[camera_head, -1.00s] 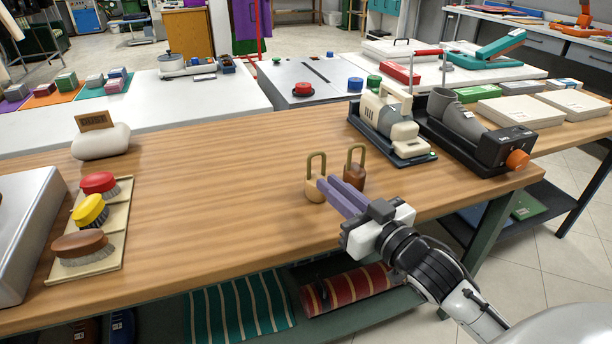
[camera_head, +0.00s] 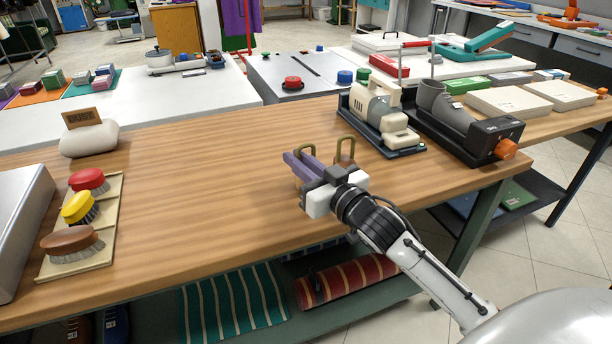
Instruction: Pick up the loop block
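Two small loop-topped blocks stand side by side near the front edge of the wooden table (camera_head: 200,190). The left, light tan one (camera_head: 307,150) is mostly hidden behind my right gripper, with its olive loop showing above the fingers. The right, brown one (camera_head: 345,148) shows its tall loop, with its body partly covered by the gripper. My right gripper (camera_head: 296,155) has two purple fingers spread with a gap, at the left block. Whether the block sits between the fingers is hard to tell. My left gripper is not in view.
A tray with red, yellow and brown brushes (camera_head: 112,215) lies at left, beside a metal box (camera_head: 20,225). A white sponge-like holder with a tag (camera_head: 88,140) stands behind. A cream machine (camera_head: 378,115) and a grey shoe on a stand (camera_head: 437,102) are at right. The table's middle is clear.

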